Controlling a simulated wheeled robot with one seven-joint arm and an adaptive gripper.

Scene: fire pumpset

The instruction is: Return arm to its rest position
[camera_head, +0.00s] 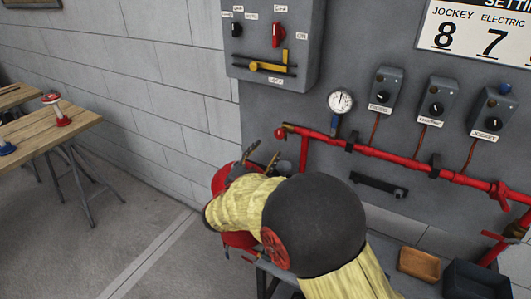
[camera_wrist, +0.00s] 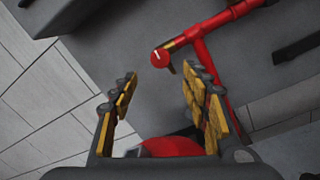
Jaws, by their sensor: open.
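My gripper (camera_head: 257,160) is open and empty in the head view, in front of the lower left part of the grey panel. My arm, in a yellowish sleeve with a dark round joint, reaches up to it from the bottom. In the wrist view my gripper (camera_wrist: 160,105) shows two yellow-padded fingers spread wide with nothing between them. The red pipe's end knob (camera_wrist: 160,57) appears beyond the fingertips. In the head view that knob (camera_head: 281,132) is just right of the fingers; contact cannot be told.
A red rounded object (camera_head: 222,180) sits behind and below my gripper. The red pipe (camera_head: 390,158) with a gauge (camera_head: 340,101) crosses the panel (camera_head: 390,60). A switch box (camera_head: 272,45) hangs above. Trays (camera_head: 418,264) lie lower right. A wooden table (camera_head: 40,130) stands left; floor between is clear.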

